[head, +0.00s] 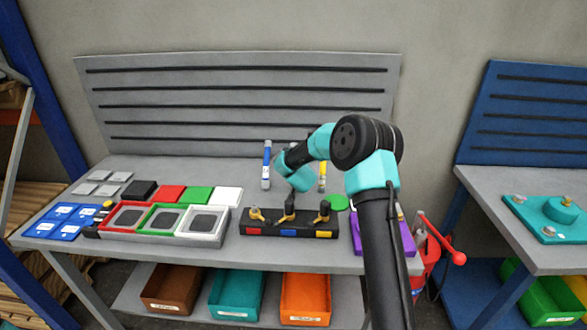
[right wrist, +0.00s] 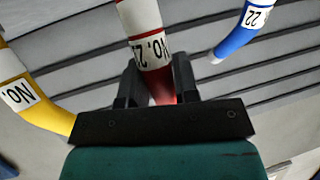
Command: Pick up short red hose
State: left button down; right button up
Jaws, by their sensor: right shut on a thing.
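In the right wrist view the red hose (right wrist: 152,48), with a white label, runs down between the fingers of my right gripper (right wrist: 158,88), which is shut on it. A yellow hose (right wrist: 25,95) is to the left and a blue hose (right wrist: 240,30) to the upper right, both apart from the fingers. In the head view the blue hose (head: 267,165) and the yellow hose (head: 322,177) stand upright at the back of the bench. There my right arm hides the red hose and the gripper's fingers. My left gripper is not in view.
A purple block (head: 398,235) and green disc (head: 338,202) are near my arm. A slotted panel (head: 200,90) stands behind.

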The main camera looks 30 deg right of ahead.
grip_shut()
jog(key=shift+r, duration=5.05)
jog(key=shift+a, duration=0.1)
